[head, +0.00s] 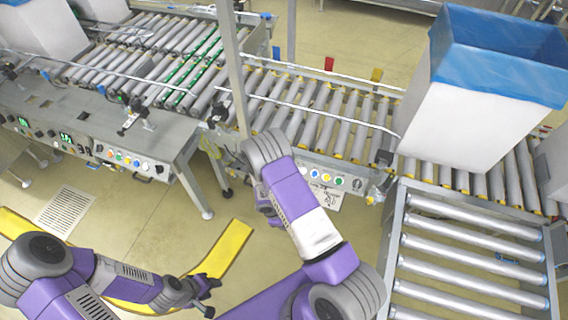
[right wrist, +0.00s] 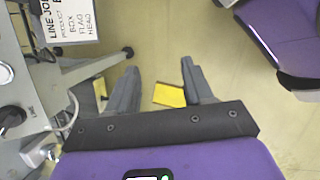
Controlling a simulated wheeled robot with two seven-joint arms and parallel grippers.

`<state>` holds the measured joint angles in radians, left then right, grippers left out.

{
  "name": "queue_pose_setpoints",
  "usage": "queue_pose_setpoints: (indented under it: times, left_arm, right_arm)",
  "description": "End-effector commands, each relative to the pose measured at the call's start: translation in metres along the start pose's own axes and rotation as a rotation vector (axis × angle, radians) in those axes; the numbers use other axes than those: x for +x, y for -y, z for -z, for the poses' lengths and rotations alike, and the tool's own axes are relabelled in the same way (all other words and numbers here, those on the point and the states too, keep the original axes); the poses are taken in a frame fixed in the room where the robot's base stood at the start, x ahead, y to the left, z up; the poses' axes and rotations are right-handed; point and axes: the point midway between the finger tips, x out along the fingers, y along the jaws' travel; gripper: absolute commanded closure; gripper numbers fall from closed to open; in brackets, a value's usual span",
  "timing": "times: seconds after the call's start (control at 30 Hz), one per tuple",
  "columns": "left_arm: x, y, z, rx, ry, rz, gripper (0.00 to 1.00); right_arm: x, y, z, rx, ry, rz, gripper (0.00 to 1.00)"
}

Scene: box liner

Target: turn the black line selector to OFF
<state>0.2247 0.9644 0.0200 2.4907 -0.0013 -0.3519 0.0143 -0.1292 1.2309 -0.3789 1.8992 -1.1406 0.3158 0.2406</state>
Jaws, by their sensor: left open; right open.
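In the right wrist view, a round black selector knob (right wrist: 12,116) sits at the left edge on a grey panel, beside a small label reading "LINE". The picture edge crops the panel, and I cannot read the knob's setting. My right gripper (right wrist: 157,85) is open and empty, to the right of the knob and apart from it. In the head view my right arm hides its fingers. The control panel (head: 325,177) shows there with coloured buttons, right of my right forearm. My left gripper (head: 212,295) is open and empty at bottom left, over the floor.
A paper sign (right wrist: 70,18) hangs near the panel. Roller conveyors (head: 320,115) run behind, with a blue-lined white box (head: 455,120) at right. Another control panel (head: 125,158) stands at left. A yellow floor stripe (head: 225,250) and open floor lie in front.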

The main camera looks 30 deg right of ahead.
Motion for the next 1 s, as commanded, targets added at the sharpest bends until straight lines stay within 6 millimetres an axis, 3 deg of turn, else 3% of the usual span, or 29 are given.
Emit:
queue_pose_setpoints:
  times: [0.03,0.1,0.2,0.3,0.47,0.8,1.0]
  left_arm:
    - [-0.003,-0.001,0.000,0.000,0.000,0.000,0.57]
    - [-0.005,-0.002,0.000,0.000,0.000,0.000,0.57]
    - [-0.006,-0.002,0.000,0.000,0.000,0.000,0.57]
    - [-0.007,-0.003,0.000,0.000,0.000,0.000,0.57]
    - [-0.006,-0.002,0.000,0.000,0.000,0.000,0.57]
    - [0.005,0.002,0.000,0.000,0.000,0.000,0.57]
    - [0.009,0.004,0.000,0.000,0.000,0.000,0.57]
  right_arm:
    - [-0.006,-0.034,0.002,-0.088,0.050,-0.118,0.49]
    - [-0.017,-0.078,0.006,-0.192,0.113,-0.269,0.49]
    - [-0.040,-0.127,0.016,-0.301,0.185,-0.455,0.49]
    - [-0.060,-0.159,0.026,-0.370,0.229,-0.586,0.49]
    - [-0.071,-0.182,0.034,-0.412,0.257,-0.673,0.49]
    - [-0.031,-0.214,0.029,-0.413,0.257,-0.673,0.49]
    - [-0.019,-0.226,0.027,-0.412,0.256,-0.672,0.49]
